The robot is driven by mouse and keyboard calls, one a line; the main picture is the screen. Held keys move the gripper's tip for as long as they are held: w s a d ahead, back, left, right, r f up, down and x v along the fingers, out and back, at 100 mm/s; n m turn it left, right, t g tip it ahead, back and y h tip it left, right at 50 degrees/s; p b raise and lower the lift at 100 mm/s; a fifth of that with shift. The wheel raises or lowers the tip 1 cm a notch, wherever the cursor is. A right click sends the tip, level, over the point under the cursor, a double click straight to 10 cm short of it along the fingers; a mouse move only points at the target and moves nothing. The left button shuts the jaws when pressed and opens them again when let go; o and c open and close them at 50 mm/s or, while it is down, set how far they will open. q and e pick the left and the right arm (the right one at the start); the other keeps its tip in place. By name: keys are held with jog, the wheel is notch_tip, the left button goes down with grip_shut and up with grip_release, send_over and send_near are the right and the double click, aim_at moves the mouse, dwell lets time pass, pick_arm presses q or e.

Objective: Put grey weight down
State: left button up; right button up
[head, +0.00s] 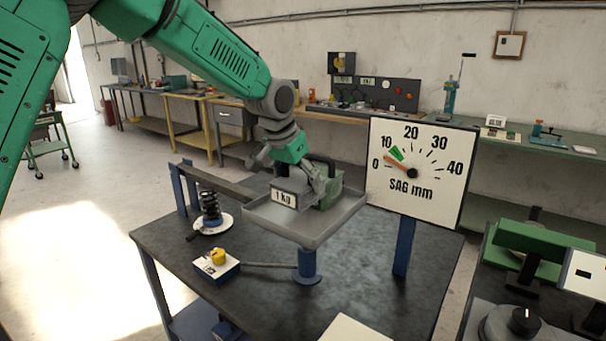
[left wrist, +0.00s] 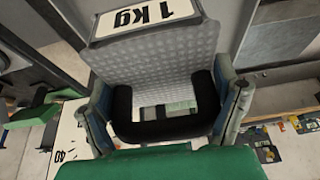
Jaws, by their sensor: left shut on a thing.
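My left gripper (head: 308,174) is shut on the grey weight (left wrist: 160,62), over the square metal tray (head: 262,216). In the left wrist view the weight has a patterned grey face, a black handle between my fingers and a white "1 kg" label; the label (head: 284,198) also shows in the head view, at the tray's near left side. I cannot tell whether the weight touches the tray. A green block (head: 328,193) with a dark handle shows on the tray, partly hidden by my fingers. My right gripper is out of view.
The SAG mm dial (head: 415,172) stands right of the tray, its orange needle between 0 and 10. A dark spring (head: 210,207) on a white disc and a small box with a yellow knob (head: 218,257) stand left on the dark table (head: 255,312). The table's front is mostly clear.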

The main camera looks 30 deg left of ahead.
aim_at(286, 182)
pick_arm(q)
jog(key=a+f, duration=0.1)
jog(key=f, duration=0.2)
jog(key=a+f, duration=0.1)
jog(key=f, duration=0.1)
jog(key=shift+a+f, duration=0.25)
jog(key=shift+a, duration=0.1)
jog(key=shift+w+d+f, duration=0.1)
jog(key=shift+d, duration=0.2)
jog(key=shift+d+r, duration=0.2)
jog(key=shift+d, duration=0.6)
jog(key=o, duration=1.6)
jog(key=shift+a+f, duration=0.4)
jog(key=shift+a, duration=0.55)
jog(key=v, duration=0.7)
jog(key=d+v, duration=0.1)
jog(key=v, duration=0.3)
jog(key=shift+s+a+r, duration=0.25)
jog(key=shift+a+r, duration=0.15)
jog(key=shift+r, duration=0.25)
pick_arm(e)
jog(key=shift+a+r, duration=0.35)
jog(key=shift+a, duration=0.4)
pick_arm(q)
jog(key=shift+d+r, duration=0.1)
jog(key=shift+d, duration=0.25)
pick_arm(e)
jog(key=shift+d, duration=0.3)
